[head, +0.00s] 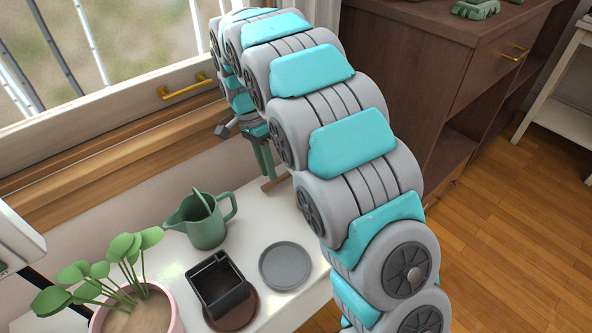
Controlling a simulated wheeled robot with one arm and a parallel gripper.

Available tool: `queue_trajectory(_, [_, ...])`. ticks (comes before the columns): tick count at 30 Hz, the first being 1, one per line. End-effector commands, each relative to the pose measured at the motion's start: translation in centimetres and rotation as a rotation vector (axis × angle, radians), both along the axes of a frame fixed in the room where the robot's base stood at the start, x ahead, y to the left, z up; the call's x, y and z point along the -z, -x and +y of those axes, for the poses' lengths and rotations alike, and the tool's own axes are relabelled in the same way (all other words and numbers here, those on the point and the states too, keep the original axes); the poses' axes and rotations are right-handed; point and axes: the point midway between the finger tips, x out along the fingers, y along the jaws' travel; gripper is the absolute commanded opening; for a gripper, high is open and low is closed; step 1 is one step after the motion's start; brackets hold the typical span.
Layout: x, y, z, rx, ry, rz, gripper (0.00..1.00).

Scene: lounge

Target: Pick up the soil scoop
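My gripper (259,146) hangs at the end of my arm above the back right part of the white table, near the wall under the window. Two narrow dark green strips show below its wrist; I cannot tell whether these are its fingers or part of a held thing. A short brown piece (275,183) shows just below them at the table's back edge, partly hidden by my arm. It may be the soil scoop's handle, but I cannot make out a whole scoop. Whether the gripper is open or shut is not clear.
On the white table (262,208) stand a green watering can (207,232), a grey round saucer (286,266), a black square pot (220,286) on a brown saucer (236,318), and a potted plant (110,270). A dark wooden cabinet (420,60) stands behind my arm.

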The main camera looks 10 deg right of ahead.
Motion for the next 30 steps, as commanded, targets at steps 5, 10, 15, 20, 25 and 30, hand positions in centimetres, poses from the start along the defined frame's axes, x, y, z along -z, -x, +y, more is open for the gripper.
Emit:
queue_trajectory(5, [2.6, 0.7, -0.5, -0.001, 0.003, 0.004, 0.3])
queue_trajectory(10, [3.1, 0.8, -0.6, 0.0, 0.001, 0.002, 0.3])
queue_trajectory(15, [3.1, 0.8, -0.6, 0.0, 0.001, 0.002, 0.23])
queue_trajectory(20, [3.1, 0.8, -0.6, 0.0, 0.001, 0.002, 0.05])
queue_trajectory(25, [3.1, 0.8, -0.6, 0.0, 0.001, 0.002, 0.0])
queue_trajectory(30, [3.1, 0.8, -0.6, 0.0, 0.001, 0.002, 0.0])
